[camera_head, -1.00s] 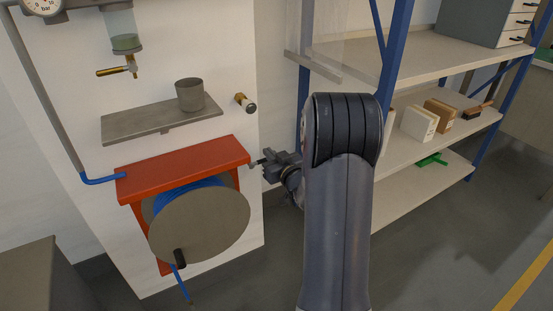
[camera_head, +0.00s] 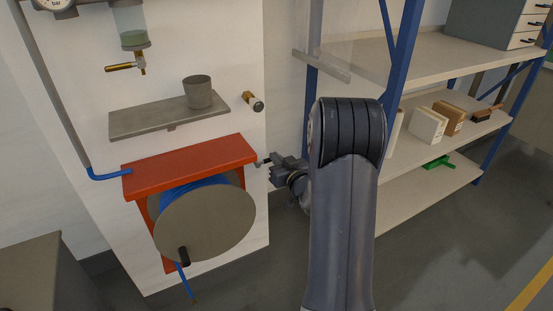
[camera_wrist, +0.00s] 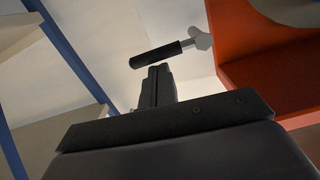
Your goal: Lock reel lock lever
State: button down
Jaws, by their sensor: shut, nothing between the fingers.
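The reel lock lever (camera_wrist: 158,54) has a black grip and a pale metal hub at the side of the red reel bracket (camera_wrist: 260,75). In the wrist view its grip slants just beyond my fingertips. In the head view the lever (camera_head: 263,162) is a small dark stub at the bracket's right end. My gripper (camera_wrist: 157,72) is shut and empty, its tips close to the grip; I cannot tell whether they touch. In the head view my gripper (camera_head: 274,168) is right of the bracket, partly hidden by my arm. The hose reel (camera_head: 205,225) hangs under the bracket.
A grey wall shelf (camera_head: 150,122) with a cup (camera_head: 198,92) is above the reel. A brass-ended valve (camera_head: 253,101) sticks out right of it. A blue-framed rack (camera_head: 398,65) with boxes stands close on the right.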

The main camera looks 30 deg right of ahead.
jog(key=shift+f+m, duration=0.2)
jog(key=shift+m, duration=0.2)
jog(key=a+f+m, duration=0.1)
jog(key=f+m, duration=0.2)
jog(key=m, duration=0.4)
jog(key=a+f+m+y, duration=0.1)
jog(key=f+m, duration=0.3)
jog(key=m, duration=0.4)
jog(key=shift+a+t+b, duration=0.3)
jog(key=shift+a, duration=0.35)
dwell(0.4)
